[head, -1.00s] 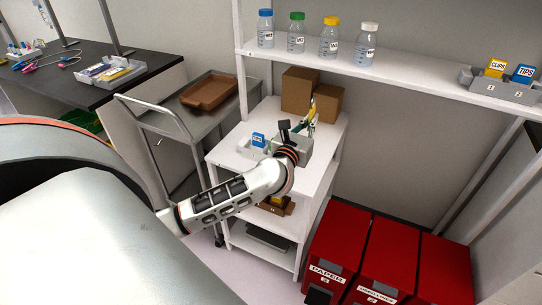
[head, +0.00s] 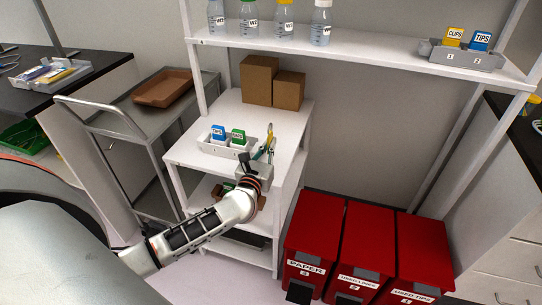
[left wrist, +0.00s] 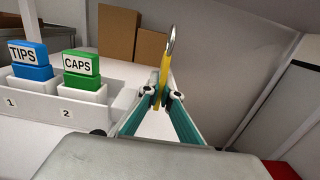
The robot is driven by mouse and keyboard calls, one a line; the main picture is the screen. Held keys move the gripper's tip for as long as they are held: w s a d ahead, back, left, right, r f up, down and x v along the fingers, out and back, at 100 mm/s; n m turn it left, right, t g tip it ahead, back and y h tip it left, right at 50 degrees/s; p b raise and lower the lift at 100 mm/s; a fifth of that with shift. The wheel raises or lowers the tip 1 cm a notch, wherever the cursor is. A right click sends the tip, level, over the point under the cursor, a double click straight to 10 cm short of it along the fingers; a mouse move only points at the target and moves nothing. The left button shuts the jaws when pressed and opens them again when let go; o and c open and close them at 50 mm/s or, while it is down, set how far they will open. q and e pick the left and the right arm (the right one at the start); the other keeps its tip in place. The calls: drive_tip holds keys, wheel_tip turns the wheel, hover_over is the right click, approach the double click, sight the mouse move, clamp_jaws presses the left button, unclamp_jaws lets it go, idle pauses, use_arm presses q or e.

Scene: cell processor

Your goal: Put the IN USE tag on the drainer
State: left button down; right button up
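My left gripper (head: 267,148) is out over the front right part of the white cart's top. In the left wrist view its teal fingers (left wrist: 163,96) are closed around a thin yellow piece with a metal hook or ring at its top. This looks like the tag (left wrist: 161,70), seen edge-on; no lettering shows. The yellow tag (head: 269,133) also shows upright at the fingertips in the head view. I cannot make out a drainer in either view. My right gripper is not in view.
A white holder (head: 215,149) with a blue TIPS block (head: 218,132) and a green CAPS block (head: 238,137) stands left of the gripper. Cardboard boxes (head: 259,80) stand behind. Red bins (head: 368,240) are right of the cart. A shelf (head: 350,47) with bottles hangs above.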

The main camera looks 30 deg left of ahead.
use_arm(q)
wheel_tip(320, 180, down, 4)
drive_tip(key=shift+f+b, duration=0.15)
drive_tip(key=shift+b, duration=0.6)
drive_tip(key=c, duration=2.7)
unclamp_jaws()
drive_tip(key=shift+f, duration=0.15)
drive_tip(key=shift+o, duration=0.7)
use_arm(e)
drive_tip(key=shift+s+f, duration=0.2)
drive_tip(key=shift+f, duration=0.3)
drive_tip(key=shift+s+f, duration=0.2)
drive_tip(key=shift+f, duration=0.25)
